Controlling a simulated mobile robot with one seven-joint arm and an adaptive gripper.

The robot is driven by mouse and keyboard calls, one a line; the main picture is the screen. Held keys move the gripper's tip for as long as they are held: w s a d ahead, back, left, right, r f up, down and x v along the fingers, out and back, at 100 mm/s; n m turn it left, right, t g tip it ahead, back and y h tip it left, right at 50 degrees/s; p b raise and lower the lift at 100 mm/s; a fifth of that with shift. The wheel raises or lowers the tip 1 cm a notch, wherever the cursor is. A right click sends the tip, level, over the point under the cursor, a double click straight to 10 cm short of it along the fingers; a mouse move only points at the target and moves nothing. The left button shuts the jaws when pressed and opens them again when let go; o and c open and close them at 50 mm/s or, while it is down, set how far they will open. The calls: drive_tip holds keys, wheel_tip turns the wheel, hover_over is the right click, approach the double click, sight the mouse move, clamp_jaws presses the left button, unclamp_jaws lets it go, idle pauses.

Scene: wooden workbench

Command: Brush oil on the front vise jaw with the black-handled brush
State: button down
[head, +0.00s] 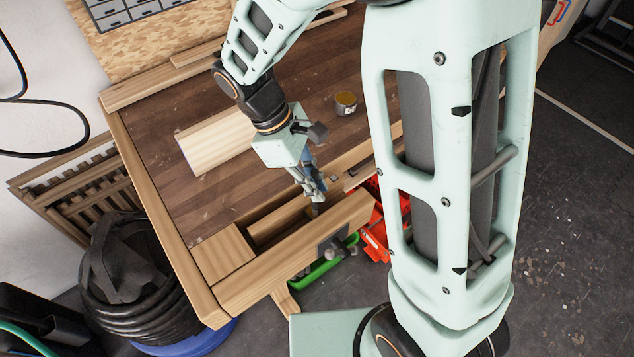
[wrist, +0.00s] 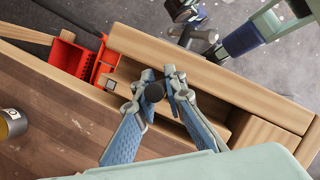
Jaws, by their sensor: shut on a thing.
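My gripper (head: 312,188) is shut on the black-handled brush, over the gap of the wooden vise at the bench's front. In the wrist view the brush (wrist: 154,92) shows as a round black handle end between the fingertips (wrist: 160,88); its bristles are hidden there. The front vise jaw (head: 285,262) is a long pale wooden beam; it also shows in the wrist view (wrist: 225,82). In the head view the brush tip lies close to this jaw's inner edge. I cannot tell whether it touches. A small tin (head: 346,103) with yellowish contents stands on the bench.
A pale wooden board (head: 215,140) lies on the brown bench top (head: 155,125). Vise hardware (head: 335,248) sticks out ahead of the jaw. The bench top between board and tin is clear.

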sight(314, 169)
drive_tip(key=r, duration=0.1)
drive_tip(key=r+p, duration=0.1)
drive_tip(key=r, duration=0.1)
drive_tip(key=shift+w+a, duration=0.2)
drive_tip(key=shift+w, duration=0.1)
wheel_tip(314, 169, up, 5)
drive_tip(key=p, duration=0.4)
drive_tip(key=shift+f, duration=0.1)
